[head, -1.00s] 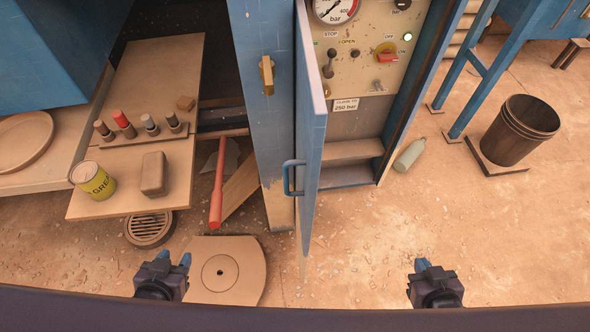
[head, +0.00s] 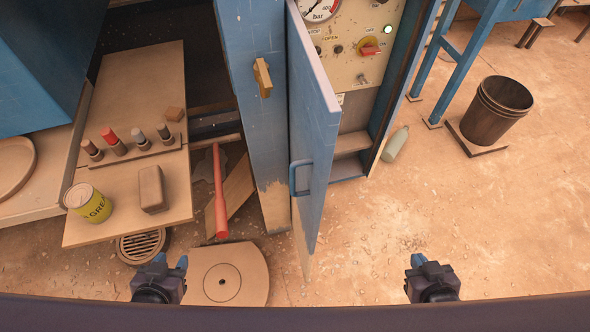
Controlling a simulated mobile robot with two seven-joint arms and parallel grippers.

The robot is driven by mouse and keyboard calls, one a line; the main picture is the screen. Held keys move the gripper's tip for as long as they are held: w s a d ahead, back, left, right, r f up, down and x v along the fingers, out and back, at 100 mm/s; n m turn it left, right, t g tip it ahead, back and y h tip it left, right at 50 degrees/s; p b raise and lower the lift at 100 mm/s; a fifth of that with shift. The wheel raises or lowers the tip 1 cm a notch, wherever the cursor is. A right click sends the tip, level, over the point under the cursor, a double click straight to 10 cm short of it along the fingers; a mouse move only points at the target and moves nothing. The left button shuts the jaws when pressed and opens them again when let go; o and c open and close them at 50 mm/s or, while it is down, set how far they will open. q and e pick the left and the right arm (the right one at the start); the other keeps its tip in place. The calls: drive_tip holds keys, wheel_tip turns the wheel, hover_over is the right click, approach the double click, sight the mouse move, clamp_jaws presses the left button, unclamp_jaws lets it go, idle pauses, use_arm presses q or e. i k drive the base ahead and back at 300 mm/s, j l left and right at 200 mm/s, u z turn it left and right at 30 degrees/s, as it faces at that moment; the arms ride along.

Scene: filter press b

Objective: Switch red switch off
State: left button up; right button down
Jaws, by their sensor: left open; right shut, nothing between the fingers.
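The red switch (head: 370,48) is a red handle on a yellowish plate, on the control panel (head: 345,65) inside the blue cabinet at the top of the head view. The blue cabinet door (head: 315,120) stands open and covers the panel's left part. My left gripper (head: 171,263) is open and empty at the bottom left, far below the switch. My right gripper (head: 417,261) is shut and empty at the bottom right, also well away from the switch.
The door's handle (head: 300,178) juts out left. A red bar (head: 220,190) leans nearby. A bottle (head: 395,145) and bucket (head: 495,112) stand right; the floor in front is clear.

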sight(368, 49)
drive_tip(key=l+u, duration=0.1)
drive_tip(key=u, duration=0.5)
drive_tip(key=l+u, duration=0.7)
drive_tip(key=k+l, duration=0.1)
drive_tip(key=l, duration=0.3)
drive_tip(key=k+l+u, duration=0.15)
drive_tip(key=l, duration=0.25)
drive_tip(key=k+l, duration=0.15)
drive_tip(key=l, duration=0.25)
drive_tip(key=k+l+u, duration=0.1)
drive_tip(key=l, duration=0.25)
